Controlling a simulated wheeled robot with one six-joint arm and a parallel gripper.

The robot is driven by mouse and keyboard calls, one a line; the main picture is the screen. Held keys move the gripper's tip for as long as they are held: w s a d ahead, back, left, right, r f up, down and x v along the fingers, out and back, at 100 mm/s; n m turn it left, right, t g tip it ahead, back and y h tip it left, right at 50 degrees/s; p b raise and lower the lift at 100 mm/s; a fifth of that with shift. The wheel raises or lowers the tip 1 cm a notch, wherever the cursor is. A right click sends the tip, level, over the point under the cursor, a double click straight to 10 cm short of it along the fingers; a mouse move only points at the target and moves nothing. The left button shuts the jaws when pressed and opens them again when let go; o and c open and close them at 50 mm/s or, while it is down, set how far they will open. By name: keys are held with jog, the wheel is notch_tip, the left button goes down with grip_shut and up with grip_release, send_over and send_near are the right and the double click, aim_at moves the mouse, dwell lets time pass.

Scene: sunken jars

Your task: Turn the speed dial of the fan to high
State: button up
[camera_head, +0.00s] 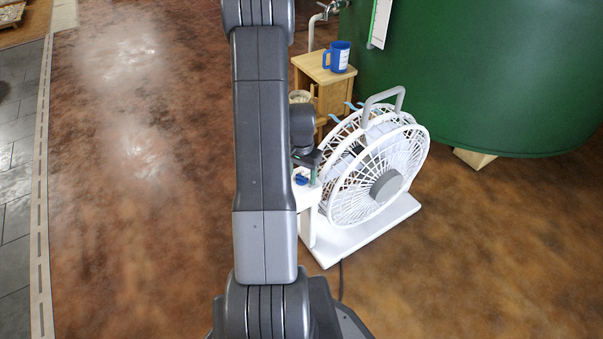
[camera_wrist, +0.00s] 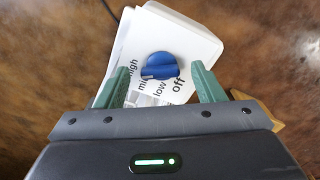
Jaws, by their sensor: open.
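The white fan (camera_head: 385,152) stands upright on a flat white base on the floor, to the right of my arm. Its blue speed dial (camera_head: 301,180) sits on a white control box (camera_head: 306,200) at the fan's left side. The wrist view shows the dial (camera_wrist: 160,66) close up, with "high", "mi…", "low" and "off" printed around it. Which word the dial points at is unclear. My gripper (camera_wrist: 160,70) is open, its green fingers on either side of the dial with gaps visible. In the head view my arm partly hides the gripper.
A wooden stand (camera_head: 324,72) with a blue mug (camera_head: 338,56) is behind the fan. A large green tank (camera_head: 490,70) fills the back right. A dark cord (camera_head: 341,280) runs from the fan base. The brown floor (camera_head: 130,200) at left is clear.

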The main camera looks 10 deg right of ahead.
aim_at(302, 177)
notch_tip(302, 177, up, 13)
jog(key=p, duration=0.3)
jog(key=shift+r, duration=0.2)
notch_tip(302, 177, down, 14)
jog(key=b, duration=0.3)
jog(key=shift+r, duration=0.1)
dwell(0.3)
jog(key=shift+r, duration=0.1)
